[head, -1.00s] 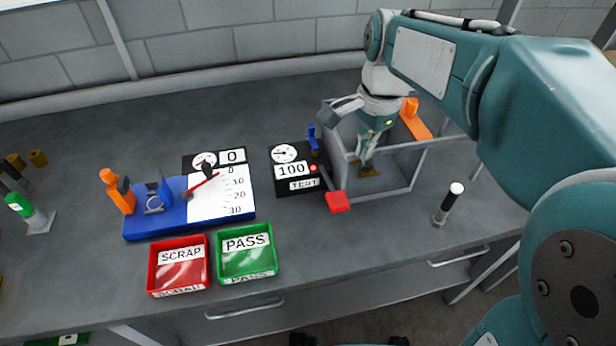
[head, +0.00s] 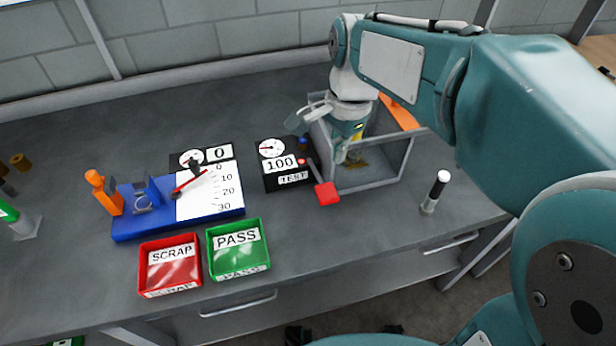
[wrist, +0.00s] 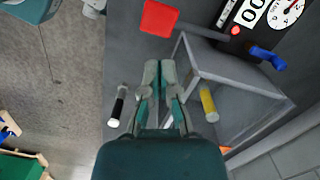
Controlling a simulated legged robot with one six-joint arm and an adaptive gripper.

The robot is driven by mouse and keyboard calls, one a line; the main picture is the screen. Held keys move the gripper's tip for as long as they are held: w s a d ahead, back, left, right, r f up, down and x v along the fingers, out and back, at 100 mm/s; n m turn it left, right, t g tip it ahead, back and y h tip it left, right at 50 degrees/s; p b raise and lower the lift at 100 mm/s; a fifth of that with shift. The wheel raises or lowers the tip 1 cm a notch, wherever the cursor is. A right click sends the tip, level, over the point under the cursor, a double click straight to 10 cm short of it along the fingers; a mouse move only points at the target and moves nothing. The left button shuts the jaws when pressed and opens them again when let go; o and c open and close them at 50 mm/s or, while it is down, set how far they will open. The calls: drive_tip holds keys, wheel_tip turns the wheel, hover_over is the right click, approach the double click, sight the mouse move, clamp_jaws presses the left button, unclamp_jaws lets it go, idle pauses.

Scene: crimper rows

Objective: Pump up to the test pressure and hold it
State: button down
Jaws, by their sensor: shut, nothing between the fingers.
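The test pump is a black box with a white dial and a "100 TEST" label (head: 280,164). Its lever ends in a red pad (head: 326,193), low at the front; the pad also shows in the wrist view (wrist: 159,18). A blue knob (wrist: 268,57) sits at the pump's side. A grey-framed clear-walled tank (head: 375,182) stands right of the pump, with something brownish-yellow (head: 353,167) low inside. My gripper (head: 344,155) is shut and empty, over the tank's left part. In the wrist view its fingertips (wrist: 152,66) are together, apart from the red pad. The dial needle is too small to read.
A blue crimp-gauge base (head: 150,228) with an orange handle and scale lies left. Red SCRAP (head: 170,288) and green PASS (head: 238,271) trays stand in front. A black rod with a white top (head: 436,190) stands right of the tank. An orange part (head: 400,112) is behind it.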

sight(330, 189)
drive_tip(key=shift+s+a+f, duration=0.1)
drive_tip(key=shift+s+a, duration=0.15)
drive_tip(key=shift+s+a+f, duration=0.1)
drive_tip(key=shift+a+f, duration=0.05)
drive_tip(key=shift+f, duration=1.6)
drive_tip(key=shift+s+a+f, duration=0.1)
drive_tip(key=shift+f, duration=1.6)
drive_tip(key=shift+f, duration=2.25)
